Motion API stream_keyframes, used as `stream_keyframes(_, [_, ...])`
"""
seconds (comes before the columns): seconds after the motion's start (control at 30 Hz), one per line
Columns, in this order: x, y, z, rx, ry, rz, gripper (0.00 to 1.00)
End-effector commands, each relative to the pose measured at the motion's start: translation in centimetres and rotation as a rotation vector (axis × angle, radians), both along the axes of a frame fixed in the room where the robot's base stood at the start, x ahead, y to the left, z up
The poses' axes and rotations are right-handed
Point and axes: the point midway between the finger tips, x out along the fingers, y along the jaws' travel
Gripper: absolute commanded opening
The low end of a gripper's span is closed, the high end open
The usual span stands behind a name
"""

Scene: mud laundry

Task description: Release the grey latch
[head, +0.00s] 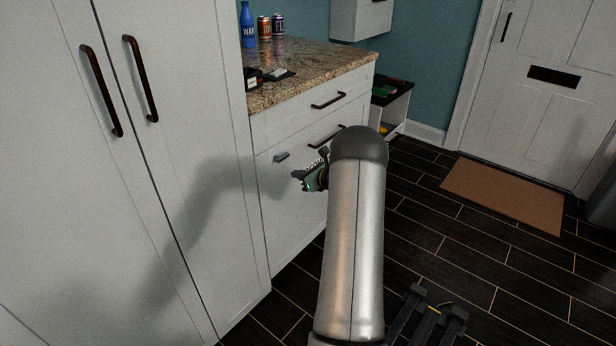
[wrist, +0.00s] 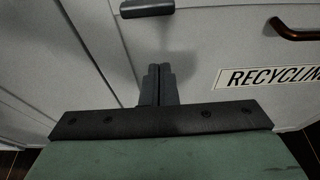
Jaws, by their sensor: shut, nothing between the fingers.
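The grey latch (head: 281,157) is a small dark grey bar on the white cabinet front, below the drawers. It also shows at the top of the wrist view (wrist: 147,8), lying roughly level across the panel. My gripper (head: 297,175) is in front of the cabinet, just below and to the right of the latch in the head view. In the wrist view my gripper (wrist: 158,72) has its fingers together with nothing between them. Its tips point towards the panel below the latch, with a visible gap between tips and latch.
A RECYCLING label (wrist: 270,77) and a dark handle (wrist: 295,29) are right of the latch. The granite counter (head: 310,68) holds a blue bottle (head: 247,25), cans and small dark items. A tall white cabinet (head: 190,190) stands left. Open dark floor (head: 420,215) lies right, with a brown mat (head: 503,192).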

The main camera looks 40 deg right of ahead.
Motion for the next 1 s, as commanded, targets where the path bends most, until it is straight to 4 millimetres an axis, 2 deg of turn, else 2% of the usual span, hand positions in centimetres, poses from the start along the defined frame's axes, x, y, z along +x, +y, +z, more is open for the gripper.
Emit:
stream_keyframes(0.03, [1.1,0.3,-0.6,0.000,0.000,0.003,0.00])
stream_keyframes(0.17, [3.6,0.7,-1.4,0.000,-0.001,0.002,0.00])
stream_keyframes(0.2, [3.5,0.6,-0.3,-0.004,-0.003,-0.001,0.00])
stream_keyframes(0.3, [3.4,0.6,1.3,-0.003,-0.002,0.000,0.00])
stream_keyframes(0.5, [3.3,0.6,2.7,-0.001,0.000,0.000,0.00])
stream_keyframes(1.0, [3.2,0.4,2.8,-0.010,-0.002,-0.004,0.00])
